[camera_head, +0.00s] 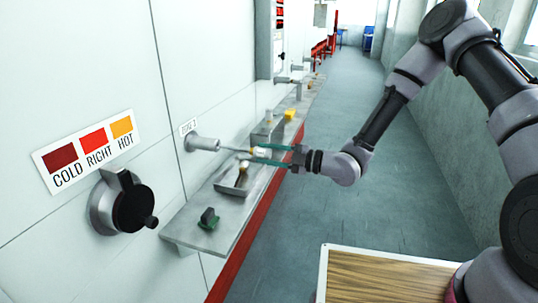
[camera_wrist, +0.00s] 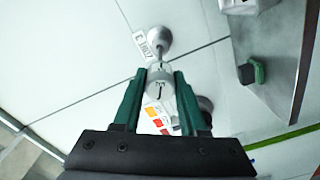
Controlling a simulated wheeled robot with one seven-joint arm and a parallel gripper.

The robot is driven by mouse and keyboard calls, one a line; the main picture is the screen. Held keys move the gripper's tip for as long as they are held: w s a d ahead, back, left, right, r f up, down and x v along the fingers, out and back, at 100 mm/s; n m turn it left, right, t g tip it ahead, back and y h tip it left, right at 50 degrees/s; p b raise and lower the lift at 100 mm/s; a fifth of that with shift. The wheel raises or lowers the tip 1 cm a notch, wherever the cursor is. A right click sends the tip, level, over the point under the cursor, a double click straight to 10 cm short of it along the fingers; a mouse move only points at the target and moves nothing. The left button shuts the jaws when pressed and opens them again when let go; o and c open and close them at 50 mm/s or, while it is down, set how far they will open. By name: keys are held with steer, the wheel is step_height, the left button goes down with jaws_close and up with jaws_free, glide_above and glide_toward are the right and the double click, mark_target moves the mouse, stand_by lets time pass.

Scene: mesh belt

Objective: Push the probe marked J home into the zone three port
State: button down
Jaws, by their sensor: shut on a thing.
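My gripper (camera_head: 262,155) is shut on a probe with a pale head (camera_wrist: 157,84) marked J. The head sits between the green fingers (camera_wrist: 158,100) in the wrist view. The probe's thin rod (camera_head: 232,149) points at the wall port (camera_head: 203,144), a grey round fitting beside a label (camera_head: 188,127) that appears to read ZONE 3. The port also shows in the wrist view (camera_wrist: 156,40). The rod seems to meet the port's mouth, with a length of rod showing outside. How deep its tip sits is hidden.
A metal shelf (camera_head: 187,225) runs below the port, carrying a dark green-based item (camera_head: 208,218), a tray and a yellow block (camera_head: 290,114). A black knob (camera_head: 135,208) is on the wall under a COLD, RIGHT, HOT sign (camera_head: 90,150). The aisle floor (camera_head: 330,200) is clear.

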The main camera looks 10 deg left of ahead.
glide_toward(219, 146)
steer(key=shift+w+a, duration=0.2)
steer(key=shift+a, duration=1)
steer(key=shift+w+a, duration=0.2)
steer(key=shift+a, duration=1)
stand_by(1.3)
steer(key=shift+c, duration=1.9)
jaws_free()
steer(key=d, duration=0.7)
steer(key=s+d, duration=0.1)
steer(key=d, duration=0.2)
steer(key=shift+d, duration=0.35)
steer(key=shift+w, duration=0.1)
